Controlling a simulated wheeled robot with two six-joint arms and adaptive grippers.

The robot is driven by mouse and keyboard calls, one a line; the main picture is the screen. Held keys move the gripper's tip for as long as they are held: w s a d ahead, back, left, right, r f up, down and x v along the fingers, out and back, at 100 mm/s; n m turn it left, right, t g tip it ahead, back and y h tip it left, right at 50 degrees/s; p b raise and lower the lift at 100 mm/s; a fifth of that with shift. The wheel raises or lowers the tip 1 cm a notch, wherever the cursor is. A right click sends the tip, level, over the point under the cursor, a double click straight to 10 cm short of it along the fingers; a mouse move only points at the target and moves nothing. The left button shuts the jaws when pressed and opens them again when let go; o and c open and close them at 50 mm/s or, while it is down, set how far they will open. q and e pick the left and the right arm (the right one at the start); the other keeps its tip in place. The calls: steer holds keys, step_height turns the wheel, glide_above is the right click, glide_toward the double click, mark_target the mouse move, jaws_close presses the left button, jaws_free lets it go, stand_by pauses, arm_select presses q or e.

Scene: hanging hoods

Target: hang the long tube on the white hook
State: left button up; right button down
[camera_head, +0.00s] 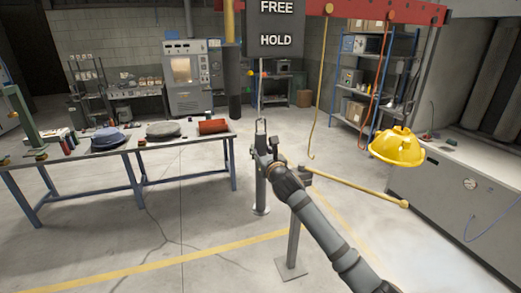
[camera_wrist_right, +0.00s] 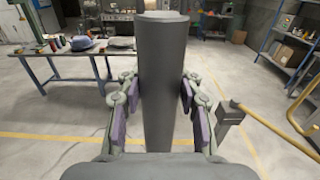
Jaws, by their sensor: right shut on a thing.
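The long tube (camera_head: 261,190) is grey and upright, with a wider rim at its bottom and a thin loop at its top. It also fills the middle of the right wrist view (camera_wrist_right: 166,80). My right gripper (camera_head: 268,158) is shut on it, with purple finger pads on both sides. A thin pale line, which looks like the white hook (camera_head: 258,95), hangs down below the dark sign. Its lower end is close to the tube's loop. I cannot tell whether they touch. My left gripper is not in view.
A yellow hook (camera_head: 311,155) and an orange hook (camera_head: 364,148) hang from the red beam (camera_head: 360,12). A yellow hood (camera_head: 397,148) is at the right. A post (camera_head: 293,240) with a yellow bar (camera_head: 360,188) stands close by. A workbench (camera_head: 100,160) is at the left.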

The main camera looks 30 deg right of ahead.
steer(key=c, duration=0.8)
jaws_free()
steer(key=shift+s+r, duration=0.1)
steer(key=v, duration=1.2)
steer(key=shift+a, duration=0.15)
